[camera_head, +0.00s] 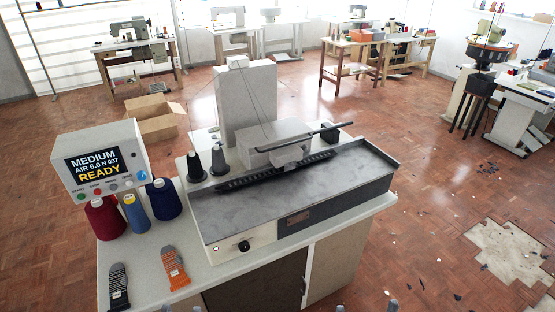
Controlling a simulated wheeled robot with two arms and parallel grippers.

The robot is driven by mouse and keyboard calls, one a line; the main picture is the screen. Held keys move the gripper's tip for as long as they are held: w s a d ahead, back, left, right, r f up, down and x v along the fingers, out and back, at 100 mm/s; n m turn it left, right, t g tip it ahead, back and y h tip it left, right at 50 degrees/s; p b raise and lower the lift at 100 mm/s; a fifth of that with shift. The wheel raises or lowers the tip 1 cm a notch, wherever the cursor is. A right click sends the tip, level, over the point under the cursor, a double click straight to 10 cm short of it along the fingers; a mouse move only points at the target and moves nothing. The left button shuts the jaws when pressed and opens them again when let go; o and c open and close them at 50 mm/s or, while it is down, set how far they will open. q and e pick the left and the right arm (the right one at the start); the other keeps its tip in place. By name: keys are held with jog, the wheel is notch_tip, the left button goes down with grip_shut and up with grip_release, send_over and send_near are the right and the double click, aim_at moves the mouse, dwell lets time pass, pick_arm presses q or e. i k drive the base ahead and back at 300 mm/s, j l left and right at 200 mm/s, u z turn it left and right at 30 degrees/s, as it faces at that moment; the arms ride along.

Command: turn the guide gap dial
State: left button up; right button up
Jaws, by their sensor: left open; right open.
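The buttonhole machine (300,185) stands on a pale worktop. A black round knob (244,246) sits on its light front panel at the left; it looks like the guide gap dial, but its marks are too small to read. A blue knob (143,177) is on the control box (104,160), whose screen reads "MEDIUM AIR 6.0 N 037 READY". Only the fingertips of my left gripper (182,309) show at the bottom edge, apart and empty. The fingertips of my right gripper (366,309) also just show there, spread apart. Both are well short of the knob.
Dark cones (218,160) stand behind. The floor at right has scattered scraps.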

aim_at(244, 246)
jog(key=i+j+u, duration=0.2)
jog(key=i+u, duration=0.25)
jog(key=i+j+u, duration=0.15)
jog(key=i+u, duration=0.15)
jog(key=u, duration=0.15)
